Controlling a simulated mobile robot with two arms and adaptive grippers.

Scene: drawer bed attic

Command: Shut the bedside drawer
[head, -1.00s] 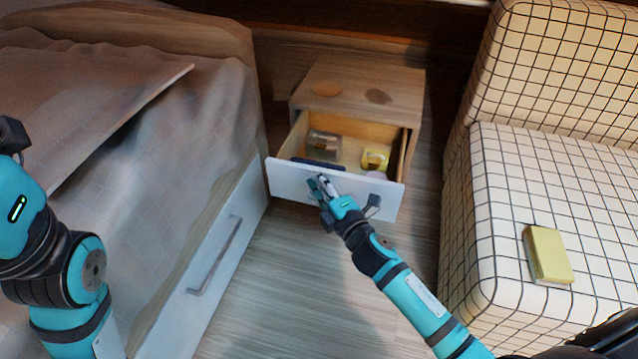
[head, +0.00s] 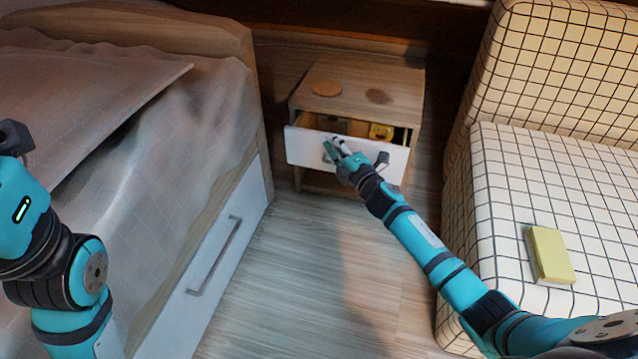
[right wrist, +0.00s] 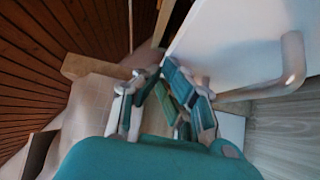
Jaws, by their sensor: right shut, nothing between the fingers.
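The bedside drawer has a white front (head: 308,148) and is partly open in the wooden nightstand (head: 350,82). A strip of its inside shows, with a yellow item (head: 381,131) and a grey item (head: 333,124) in it. My right gripper (head: 335,142) is shut and empty at the drawer front, by its upper edge; contact is hard to tell. In the right wrist view, my right gripper (right wrist: 168,78) is beside the white front (right wrist: 225,45) and its metal handle (right wrist: 275,85). My left arm is at the left edge of the head view; its gripper's fingers are not visible.
A bed with a drawer handle (head: 214,256) stands left of the nightstand. A checked sofa (head: 560,190) with a yellow book (head: 549,255) is on the right. Between them the floor (head: 300,285) is clear.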

